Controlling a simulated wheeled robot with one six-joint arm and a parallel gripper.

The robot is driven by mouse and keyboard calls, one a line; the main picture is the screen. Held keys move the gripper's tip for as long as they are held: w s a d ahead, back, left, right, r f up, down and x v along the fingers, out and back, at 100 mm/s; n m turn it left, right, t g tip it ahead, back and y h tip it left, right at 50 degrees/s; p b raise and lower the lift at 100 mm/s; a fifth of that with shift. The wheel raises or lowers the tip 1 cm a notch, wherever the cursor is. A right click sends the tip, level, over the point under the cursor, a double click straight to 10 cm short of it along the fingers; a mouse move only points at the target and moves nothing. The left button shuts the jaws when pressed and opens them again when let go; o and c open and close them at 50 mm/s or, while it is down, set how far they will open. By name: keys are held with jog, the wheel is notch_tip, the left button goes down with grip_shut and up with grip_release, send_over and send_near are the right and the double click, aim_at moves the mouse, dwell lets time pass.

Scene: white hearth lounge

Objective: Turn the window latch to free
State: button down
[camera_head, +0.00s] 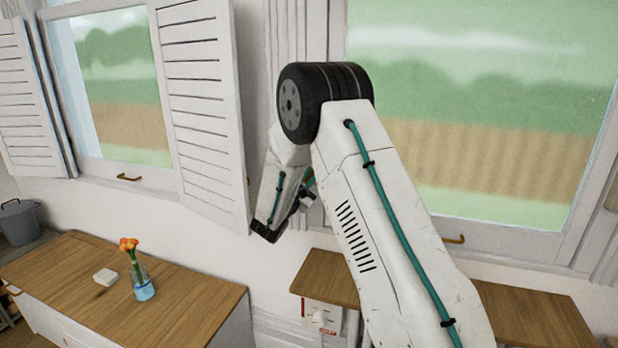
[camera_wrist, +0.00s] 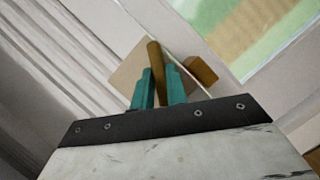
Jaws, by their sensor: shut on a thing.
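The window latch shows in the wrist view as a brown lever (camera_wrist: 154,58) on a pale tan plate (camera_wrist: 127,70) beside the window glass. A separate brown block (camera_wrist: 202,70) sits just right of the lever. My gripper (camera_wrist: 160,82) has its two teal fingers shut on the lever, one on each side. In the head view my arm reaches to the left frame of the right window (camera_head: 480,140), and the latch is hidden there or too small to make out.
A white louvred shutter (camera_head: 203,100) stands close left of my arm. Below is a wooden-topped cabinet (camera_head: 75,270) with a vase of orange flowers (camera_head: 142,283) and a small white block (camera_head: 105,277). A wooden shelf (camera_head: 325,277) lies under the right window.

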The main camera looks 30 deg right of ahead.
jog(key=n+t, duration=0.1)
jog(key=n, duration=0.2)
jog(key=n+t+y, duration=0.1)
jog(key=n+t, duration=0.1)
jog(key=n, duration=0.1)
jog(key=n+t+y, duration=0.1)
jog(key=n, duration=0.2)
jog(key=shift+s+d+f+n+t, duration=0.1)
jog(key=shift+s+n+t, duration=0.05)
jog(key=shift+n+t, duration=0.15)
jog(key=shift+n, duration=0.3)
jog(key=c, duration=1.4)
grip_release()
jog(key=v, duration=0.8)
